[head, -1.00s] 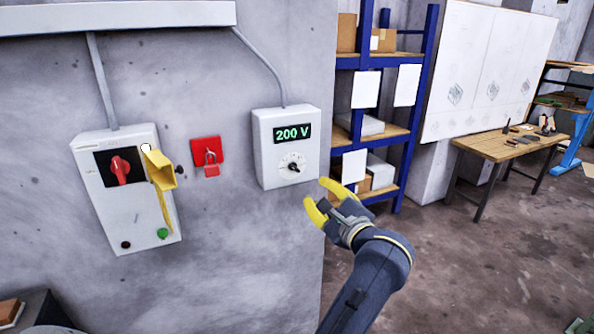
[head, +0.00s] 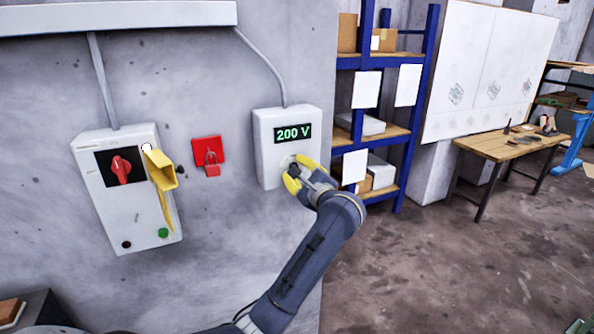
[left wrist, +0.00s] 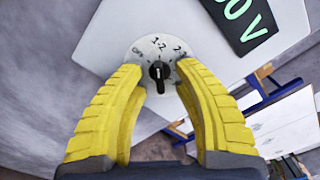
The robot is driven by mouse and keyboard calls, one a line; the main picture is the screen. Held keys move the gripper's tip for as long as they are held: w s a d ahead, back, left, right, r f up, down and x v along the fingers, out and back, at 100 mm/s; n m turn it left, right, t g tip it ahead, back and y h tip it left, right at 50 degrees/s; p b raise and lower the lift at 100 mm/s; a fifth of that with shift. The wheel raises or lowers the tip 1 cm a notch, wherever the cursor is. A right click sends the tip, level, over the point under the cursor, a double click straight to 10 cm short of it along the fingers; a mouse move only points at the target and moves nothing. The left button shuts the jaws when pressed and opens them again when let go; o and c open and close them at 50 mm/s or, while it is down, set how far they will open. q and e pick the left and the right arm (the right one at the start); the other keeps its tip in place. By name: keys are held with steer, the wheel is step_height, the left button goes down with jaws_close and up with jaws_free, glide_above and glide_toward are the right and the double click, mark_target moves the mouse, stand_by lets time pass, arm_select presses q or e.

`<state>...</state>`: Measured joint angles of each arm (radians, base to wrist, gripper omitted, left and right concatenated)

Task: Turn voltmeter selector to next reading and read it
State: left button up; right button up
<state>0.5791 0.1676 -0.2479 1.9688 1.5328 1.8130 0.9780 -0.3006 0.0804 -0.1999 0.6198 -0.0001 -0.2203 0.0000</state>
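The voltmeter (head: 263,150) is a white wall box. Its green display (head: 293,133) reads 200 V; part of the display also shows in the left wrist view (left wrist: 240,18). Gaps show between fingers and knob. In the head view the gripper mostly hides the knob. My right gripper is not in view.
Blue shelving (head: 412,135) stands to the right. A workbench (head: 510,146) is farther back.

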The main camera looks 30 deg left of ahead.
arm_select(q)
steer(key=shift+a, duration=0.1)
steer(key=shift+c, duration=0.2)
jaws_close()
steer(key=shift+m, duration=0.5)
steer(key=shift+o, duration=0.2)
jaws_free()
